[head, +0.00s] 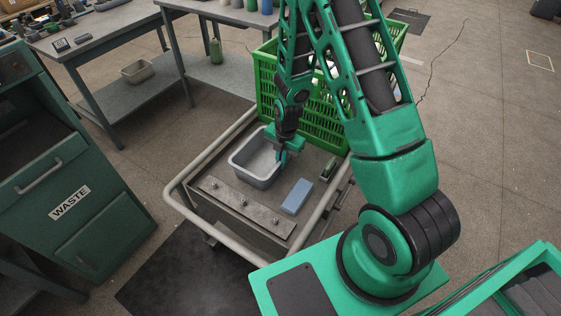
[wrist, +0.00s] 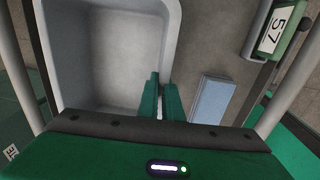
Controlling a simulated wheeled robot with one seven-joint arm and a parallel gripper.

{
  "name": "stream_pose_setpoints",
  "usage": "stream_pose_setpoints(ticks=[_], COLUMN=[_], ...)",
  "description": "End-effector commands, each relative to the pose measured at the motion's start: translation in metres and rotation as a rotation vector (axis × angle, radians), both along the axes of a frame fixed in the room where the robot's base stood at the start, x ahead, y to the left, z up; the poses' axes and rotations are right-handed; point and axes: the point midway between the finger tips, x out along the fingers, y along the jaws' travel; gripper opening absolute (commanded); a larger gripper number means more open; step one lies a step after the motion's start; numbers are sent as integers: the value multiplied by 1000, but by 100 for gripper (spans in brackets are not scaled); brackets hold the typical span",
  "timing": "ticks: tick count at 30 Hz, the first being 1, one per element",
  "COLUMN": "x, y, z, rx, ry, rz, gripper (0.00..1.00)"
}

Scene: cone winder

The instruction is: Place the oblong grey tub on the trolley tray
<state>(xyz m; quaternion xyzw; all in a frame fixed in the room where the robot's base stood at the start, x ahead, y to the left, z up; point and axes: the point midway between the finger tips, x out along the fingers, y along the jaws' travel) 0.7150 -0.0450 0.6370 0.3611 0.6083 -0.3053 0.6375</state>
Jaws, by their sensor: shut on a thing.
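The oblong grey tub (head: 250,160) is on or just above the trolley tray (head: 311,165), toward its left side; I cannot tell whether its base touches. It looks empty and upright. My gripper (head: 283,157) is shut on the tub's right wall, pointing down. In the wrist view the tub (wrist: 105,60) fills the upper left, and my green fingers (wrist: 161,100) close over its rim. The tray (wrist: 215,50) shows to the right of the tub.
A blue block (head: 297,196) lies on the tray right of the tub. A green crate (head: 320,115) stands behind. A metal strip with knobs (head: 240,207) runs along the front. A small green device marked 57 (wrist: 280,28) is at the right. A waste cabinet (head: 75,190) stands left.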

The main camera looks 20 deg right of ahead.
Motion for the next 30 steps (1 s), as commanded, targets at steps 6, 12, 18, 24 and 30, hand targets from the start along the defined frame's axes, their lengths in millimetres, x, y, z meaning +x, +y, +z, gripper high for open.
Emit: stream_pose_setpoints(ticks=[6,12,18,24,30], x=[0,0,1,-1,-4], y=[0,1,0,-1,-3], z=[-1,-1,8,37,71], rx=[0,0,0,0,0], ry=[0,0,-2,-4,-4], rz=[1,1,1,1,1], gripper=[24,24,24,24,24])
